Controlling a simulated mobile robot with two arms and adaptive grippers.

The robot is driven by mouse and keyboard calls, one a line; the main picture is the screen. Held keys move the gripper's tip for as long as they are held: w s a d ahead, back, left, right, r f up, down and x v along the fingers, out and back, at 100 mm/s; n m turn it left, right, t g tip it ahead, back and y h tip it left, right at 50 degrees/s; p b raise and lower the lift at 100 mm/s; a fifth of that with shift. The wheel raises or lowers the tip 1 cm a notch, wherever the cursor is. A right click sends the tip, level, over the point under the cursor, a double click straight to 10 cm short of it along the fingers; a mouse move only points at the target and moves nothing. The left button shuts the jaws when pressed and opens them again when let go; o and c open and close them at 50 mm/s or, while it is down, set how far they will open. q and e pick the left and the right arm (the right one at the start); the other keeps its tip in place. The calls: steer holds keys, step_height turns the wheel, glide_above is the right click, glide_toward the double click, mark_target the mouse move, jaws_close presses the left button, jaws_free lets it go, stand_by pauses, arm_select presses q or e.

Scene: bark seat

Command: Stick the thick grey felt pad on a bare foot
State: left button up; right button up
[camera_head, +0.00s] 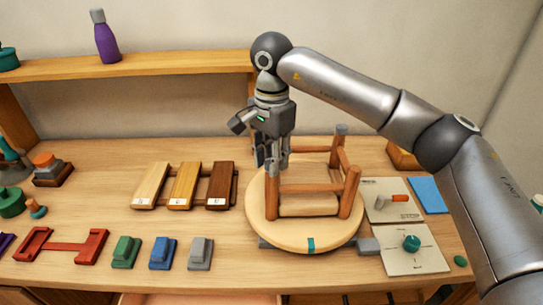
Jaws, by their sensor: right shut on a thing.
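The far right foot (341,129) has a grey tip. The front right foot (353,171) looks bare. My right gripper (271,166) points down at the tops of the left legs and hides part of them. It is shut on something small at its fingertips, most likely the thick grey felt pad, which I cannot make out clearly. I cannot tell whether it touches a foot. My left gripper is out of view.
Left of the stool are a rack of wood samples (183,185) and green, blue and grey blocks (201,253). A shelf (150,68) with a purple bottle (105,38) stands behind.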

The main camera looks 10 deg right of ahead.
stand_by(0.5)
steer(key=shift+f+b, duration=0.3)
steer(key=o, duration=0.7)
steer(key=o, duration=0.4)
steer(key=shift+c, duration=0.2)
steer(key=shift+r, duration=0.15)
steer(key=shift+r+p, duration=2.3)
steer(key=shift+r, duration=1.2)
